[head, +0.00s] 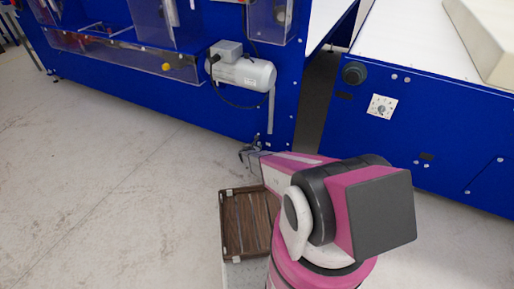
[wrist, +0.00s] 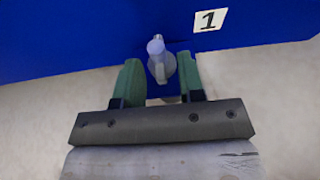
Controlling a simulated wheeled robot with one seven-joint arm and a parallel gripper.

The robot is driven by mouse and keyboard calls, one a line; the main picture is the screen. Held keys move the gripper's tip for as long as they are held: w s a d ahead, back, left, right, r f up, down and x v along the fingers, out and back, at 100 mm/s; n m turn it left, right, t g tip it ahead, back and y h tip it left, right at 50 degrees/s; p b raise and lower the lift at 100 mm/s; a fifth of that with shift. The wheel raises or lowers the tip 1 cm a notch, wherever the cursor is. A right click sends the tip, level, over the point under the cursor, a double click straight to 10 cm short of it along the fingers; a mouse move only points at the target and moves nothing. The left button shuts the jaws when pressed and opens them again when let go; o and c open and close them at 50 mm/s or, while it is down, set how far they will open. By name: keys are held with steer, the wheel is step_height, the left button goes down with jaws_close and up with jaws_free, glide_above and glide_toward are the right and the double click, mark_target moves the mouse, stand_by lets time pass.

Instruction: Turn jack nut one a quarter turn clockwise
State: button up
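Jack nut one (wrist: 158,62) is a grey fitting with a rounded end and side lugs, low on the blue machine panel in the wrist view. A white label "1" (wrist: 209,19) is on the panel to its upper right. My gripper (wrist: 159,66) has two green fingers, one on each side of the nut. The fingers are apart, with a visible gap at the left; I cannot tell whether the right finger touches the nut's lug. In the head view my gripper (head: 248,156) is small beside the machine's lower edge, and the nut cannot be made out there.
The blue machine (head: 160,95) stands behind my gripper, with a grey motor (head: 240,72) above it. Another blue cabinet (head: 435,135) stands at the right, across a narrow dark gap. Open concrete floor (head: 90,190) lies left.

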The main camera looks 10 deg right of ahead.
jaws_close()
